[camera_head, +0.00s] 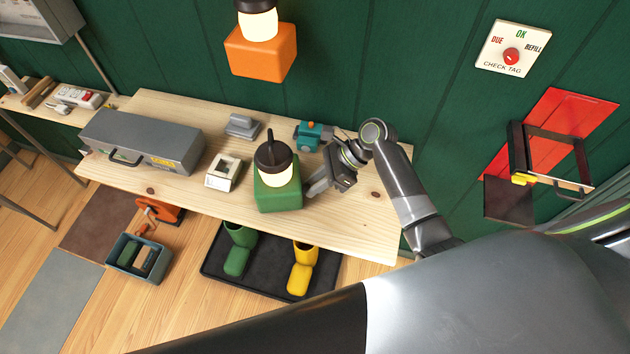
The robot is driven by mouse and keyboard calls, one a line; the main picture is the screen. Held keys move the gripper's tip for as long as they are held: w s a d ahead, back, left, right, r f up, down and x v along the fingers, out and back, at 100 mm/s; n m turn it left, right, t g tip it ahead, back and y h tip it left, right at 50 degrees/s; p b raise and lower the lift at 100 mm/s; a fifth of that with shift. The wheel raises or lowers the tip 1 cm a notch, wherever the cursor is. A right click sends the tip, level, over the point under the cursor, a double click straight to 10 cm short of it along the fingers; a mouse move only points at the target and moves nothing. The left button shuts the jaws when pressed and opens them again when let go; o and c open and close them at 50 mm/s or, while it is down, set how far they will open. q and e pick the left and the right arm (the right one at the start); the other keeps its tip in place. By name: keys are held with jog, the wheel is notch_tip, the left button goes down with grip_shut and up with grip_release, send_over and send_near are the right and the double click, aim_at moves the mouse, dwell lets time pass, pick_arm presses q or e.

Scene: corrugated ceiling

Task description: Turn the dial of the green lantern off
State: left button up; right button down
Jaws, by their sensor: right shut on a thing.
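The green lantern (278,197) stands upright on the wooden wall table, near its front edge. It has a green block base, a pale yellow globe that looks lit, and a dark cap with an upright handle. My right gripper (312,188) comes in from the right, low against the right side of the green base, and is shut on the dial there. The dial itself is hidden by the fingers, so its setting cannot be read. My left gripper is out of view.
On the table (370,218) stand a grey metal box (143,140), a white open box (224,172), a grey item (242,126) and a teal item (309,135). An orange lantern (260,52) is up on the wall. Boots on a black tray (270,277) are below.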

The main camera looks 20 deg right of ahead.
jog(key=shift+s+r+n+t+h+p, duration=0.2)
jog(key=shift+t+p, duration=0.3)
jog(key=shift+p, duration=0.4)
jog(key=shift+s+r+n+t+h+p, duration=0.1)
jog(key=shift+n+t+p, duration=0.3)
jog(key=shift+p, duration=0.5)
jog(key=shift+s+f+t+p, duration=0.1)
jog(key=shift+t+p, duration=0.25)
jog(key=shift+t, duration=0.15)
jog(key=shift+s+a+f+n+t+p, duration=0.15)
jog(key=shift+n+t+p, duration=0.15)
jog(key=shift+n+t, duration=0.3)
jog(key=shift+s+f+n+t, duration=0.1)
jog(key=shift+f+n+t, duration=0.15)
jog(key=shift+t, duration=0.55)
jog(key=shift+s+f+n+t+b, duration=0.1)
jog(key=shift+f+n+t+b, duration=0.1)
jog(key=shift+n+t+b, duration=0.4)
jog(key=n+t+b, duration=0.1)
jog(key=t+b, duration=0.1)
jog(key=b, duration=0.1)
jog(key=n+t+b, duration=0.1)
jog(key=b, duration=0.2)
jog(key=shift+s+f+t+b, duration=0.2)
jog(key=shift+f+t+b, duration=0.15)
jog(key=shift+t, duration=0.05)
jog(key=shift+r+n+t+b, duration=0.15)
jog(key=shift+n+t+b, duration=0.4)
jog(key=shift+b, duration=0.65)
